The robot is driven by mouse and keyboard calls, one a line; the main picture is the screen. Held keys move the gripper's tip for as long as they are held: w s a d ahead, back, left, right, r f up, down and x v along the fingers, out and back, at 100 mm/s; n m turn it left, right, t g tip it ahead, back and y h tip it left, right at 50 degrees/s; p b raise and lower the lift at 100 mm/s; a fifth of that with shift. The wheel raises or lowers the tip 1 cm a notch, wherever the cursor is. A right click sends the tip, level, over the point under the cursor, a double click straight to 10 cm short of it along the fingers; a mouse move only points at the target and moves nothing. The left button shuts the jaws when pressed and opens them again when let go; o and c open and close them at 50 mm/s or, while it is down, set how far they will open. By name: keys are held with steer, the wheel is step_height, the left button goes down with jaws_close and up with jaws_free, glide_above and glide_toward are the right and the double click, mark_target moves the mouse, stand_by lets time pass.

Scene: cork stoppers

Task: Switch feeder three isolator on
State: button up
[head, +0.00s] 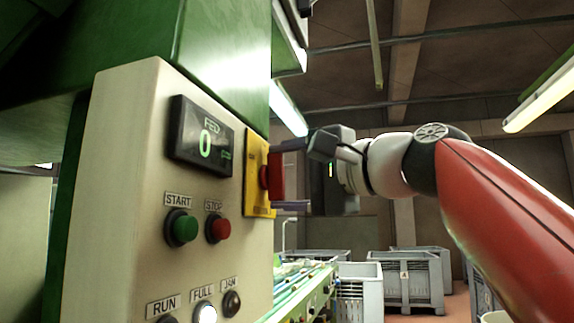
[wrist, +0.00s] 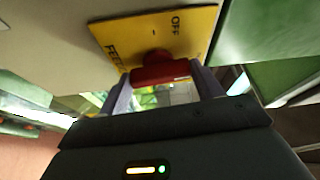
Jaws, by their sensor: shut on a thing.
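The isolator is a yellow plate (head: 251,180) with a red handle (head: 275,177) on the right side face of a cream control box. In the wrist view, the yellow plate (wrist: 185,42) shows "OFF" and part of a word starting "FEE"; the rest of the label is hidden. The red handle (wrist: 160,73) stands out from the plate on a round hub. My gripper (head: 287,175) faces the plate, one finger above and one below the handle. In the wrist view my gripper (wrist: 162,88) is shut on the handle, with a finger at each end.
The control box (head: 120,170) carries a display (head: 201,136) reading "FED 0", a green start button (head: 182,228), a red stop button (head: 218,229) and lamps below. Green machine housing (head: 220,60) overhangs it. Grey crates (head: 405,280) stand on the floor behind.

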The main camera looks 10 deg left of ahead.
steer(key=shift+r+m+h+p, duration=0.1)
steer(key=shift+m+h+p, duration=0.25)
steer(key=shift+m, duration=0.15)
stand_by(0.3)
steer(key=o, duration=1)
steer(key=b+v, duration=0.3)
steer(key=v, duration=0.4)
steer(key=shift+s+d, duration=0.1)
steer(key=shift+d, duration=0.25)
